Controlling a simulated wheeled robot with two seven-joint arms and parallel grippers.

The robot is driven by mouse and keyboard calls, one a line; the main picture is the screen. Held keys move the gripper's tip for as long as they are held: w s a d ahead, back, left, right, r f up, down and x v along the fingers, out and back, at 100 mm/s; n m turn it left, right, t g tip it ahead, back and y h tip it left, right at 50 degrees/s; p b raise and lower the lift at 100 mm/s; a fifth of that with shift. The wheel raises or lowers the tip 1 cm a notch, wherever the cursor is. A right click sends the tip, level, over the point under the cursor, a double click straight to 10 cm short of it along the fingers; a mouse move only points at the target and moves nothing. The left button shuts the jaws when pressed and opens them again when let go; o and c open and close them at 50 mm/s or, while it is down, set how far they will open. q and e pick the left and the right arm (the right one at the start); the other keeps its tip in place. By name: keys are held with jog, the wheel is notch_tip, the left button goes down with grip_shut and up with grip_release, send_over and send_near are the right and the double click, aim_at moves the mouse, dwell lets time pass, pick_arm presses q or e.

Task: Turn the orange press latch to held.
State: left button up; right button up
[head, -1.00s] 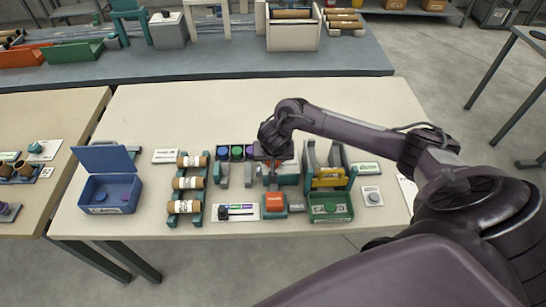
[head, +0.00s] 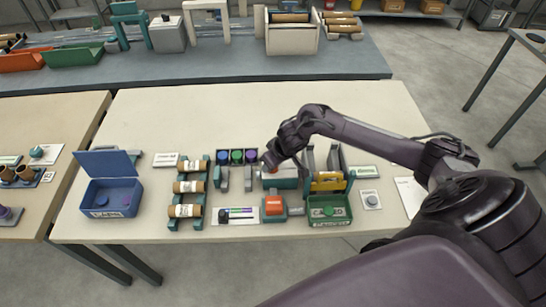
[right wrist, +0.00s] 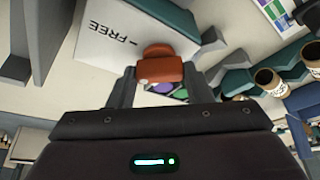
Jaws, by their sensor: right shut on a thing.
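The orange press latch (right wrist: 160,70) sits between the two fingers of my right gripper (right wrist: 158,82) in the right wrist view. The gripper is shut on it. A pale plate (right wrist: 115,45) beside the latch carries the word FREE and a short mark. In the head view, my right gripper (head: 270,163) is at the teal press unit (head: 283,179) in the middle of the table, and only a little orange shows under it. The latch's exact angle is hard to tell. My left gripper is not in view.
A rack of labelled rolls (head: 188,187) and a blue box (head: 111,196) stand left. The table's back is clear.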

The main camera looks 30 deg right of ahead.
jog(key=n+y, duration=0.1)
jog(key=n, duration=0.2)
jog(key=shift+d+f+g, duration=0.1)
jog(key=shift+g, duration=0.2)
jog(key=shift+n+y+b, duration=0.3)
jog(key=shift+n, duration=0.6)
jog(key=n+g+y+b, duration=0.1)
jog(key=n, duration=0.2)
jog(key=shift+d, duration=0.1)
jog(key=shift+n+g+y+b, duration=0.3)
jog(key=shift+n+b, duration=0.55)
jog(key=shift+n, duration=0.35)
jog(key=o, duration=1)
jog(key=shift+w, duration=0.1)
